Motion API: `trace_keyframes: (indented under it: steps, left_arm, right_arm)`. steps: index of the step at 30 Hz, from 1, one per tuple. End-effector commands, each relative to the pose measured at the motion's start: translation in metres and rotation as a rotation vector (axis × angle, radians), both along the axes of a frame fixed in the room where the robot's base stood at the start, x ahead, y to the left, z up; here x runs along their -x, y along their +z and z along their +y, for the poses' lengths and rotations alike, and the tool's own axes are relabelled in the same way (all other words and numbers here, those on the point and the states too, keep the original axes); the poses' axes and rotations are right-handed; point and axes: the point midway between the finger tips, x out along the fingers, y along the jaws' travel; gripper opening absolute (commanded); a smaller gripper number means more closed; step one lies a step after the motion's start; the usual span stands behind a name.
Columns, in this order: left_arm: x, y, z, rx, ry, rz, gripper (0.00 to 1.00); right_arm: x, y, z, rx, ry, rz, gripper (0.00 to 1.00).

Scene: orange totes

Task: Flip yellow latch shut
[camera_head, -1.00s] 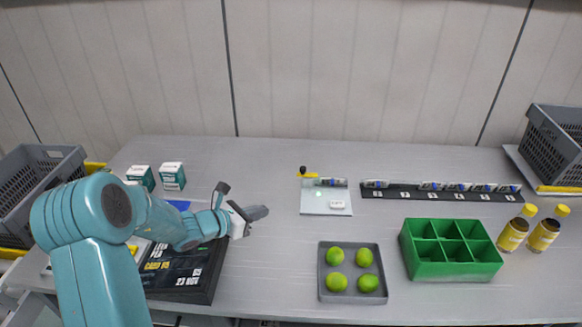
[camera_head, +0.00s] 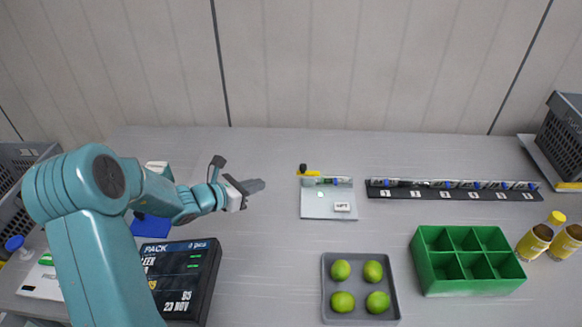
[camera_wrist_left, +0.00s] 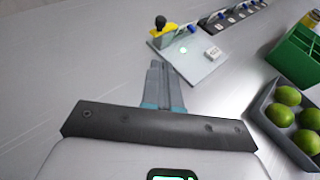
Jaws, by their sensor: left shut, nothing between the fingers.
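The yellow latch (camera_head: 308,172) with a black knob sits at the back left corner of a light grey plate (camera_head: 328,206). A small tube lies beside it along the plate's back edge. The latch also shows in the left wrist view (camera_wrist_left: 165,32), on the plate (camera_wrist_left: 190,58) ahead of the fingers. My left gripper (camera_head: 258,185) is shut and empty, left of the plate and apart from it. In the left wrist view its fingertips (camera_wrist_left: 157,66) point toward the plate. My right gripper is not in view.
A grey tray of limes (camera_head: 327,300) and a green divided box (camera_head: 420,262) stand in front and to the right. A dark rack of tubes (camera_head: 450,193) lies right of the plate. A black display box (camera_head: 208,270) is under my left arm. The table between gripper and plate is clear.

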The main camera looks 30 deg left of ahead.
Motion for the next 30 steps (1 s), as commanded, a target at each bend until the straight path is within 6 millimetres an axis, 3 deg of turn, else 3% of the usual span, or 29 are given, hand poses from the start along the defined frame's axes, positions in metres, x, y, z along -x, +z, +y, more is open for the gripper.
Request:
trace_keyframes:
  steps: [17,22,30]
  left_arm:
    - [0.001,-0.001,-0.004,0.000,-0.001,0.000,0.00]
    - [-0.022,-0.009,-0.010,0.002,-0.003,0.001,0.00]
    - [-0.078,-0.027,-0.022,0.001,-0.003,0.000,0.00]
  right_arm:
    - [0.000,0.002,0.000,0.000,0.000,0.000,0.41]
    - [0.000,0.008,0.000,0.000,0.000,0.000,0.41]
    - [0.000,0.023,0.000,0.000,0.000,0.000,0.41]
